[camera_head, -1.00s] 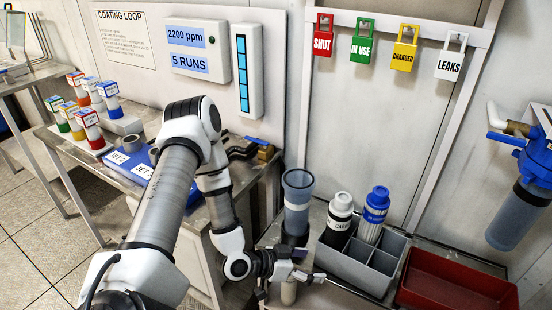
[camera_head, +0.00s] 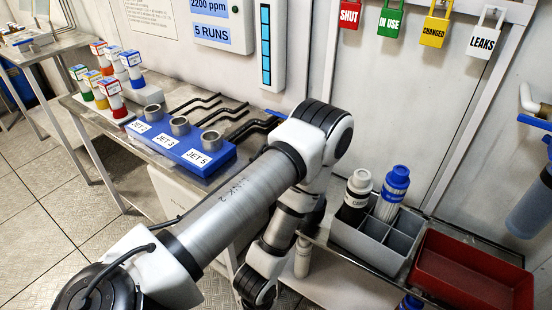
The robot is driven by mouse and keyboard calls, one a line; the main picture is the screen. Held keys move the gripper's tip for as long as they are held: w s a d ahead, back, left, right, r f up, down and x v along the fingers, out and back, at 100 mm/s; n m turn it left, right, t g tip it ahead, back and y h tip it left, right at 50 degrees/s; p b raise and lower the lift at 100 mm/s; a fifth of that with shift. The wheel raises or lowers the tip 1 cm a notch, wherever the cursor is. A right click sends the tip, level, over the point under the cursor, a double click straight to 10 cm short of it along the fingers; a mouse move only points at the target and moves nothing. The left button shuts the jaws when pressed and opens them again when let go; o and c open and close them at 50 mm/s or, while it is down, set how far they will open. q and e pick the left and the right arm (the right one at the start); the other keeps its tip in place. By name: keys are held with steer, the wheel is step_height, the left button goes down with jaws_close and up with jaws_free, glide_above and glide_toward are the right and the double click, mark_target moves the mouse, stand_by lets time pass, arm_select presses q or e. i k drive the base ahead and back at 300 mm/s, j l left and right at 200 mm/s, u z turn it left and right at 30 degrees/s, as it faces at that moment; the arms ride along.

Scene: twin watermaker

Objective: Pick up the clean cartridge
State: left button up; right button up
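Two cartridges stand upright in the grey divided bin at the right. One has a white cap and a dark label (camera_head: 357,188). The other has a blue cap and a white ribbed body (camera_head: 392,193). I cannot read which is the clean one. A pale cylinder (camera_head: 302,258) stands lower down, beside my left arm. A blue-capped object (camera_head: 410,302) is cut off by the bottom edge. My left arm reaches in from the lower left. Its wrist meets the bottom edge, and its gripper is out of view. My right gripper is not in view.
The grey bin (camera_head: 372,240) has empty compartments. An empty red tray (camera_head: 470,275) lies to its right. A blue block (camera_head: 180,142) with jet labels and several coloured bottles are on the left bench. Padlocks hang on the back wall. A blue filter housing (camera_head: 530,205) hangs at far right.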

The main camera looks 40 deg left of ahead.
mark_target(304, 247)
steer(key=u, duration=1.05)
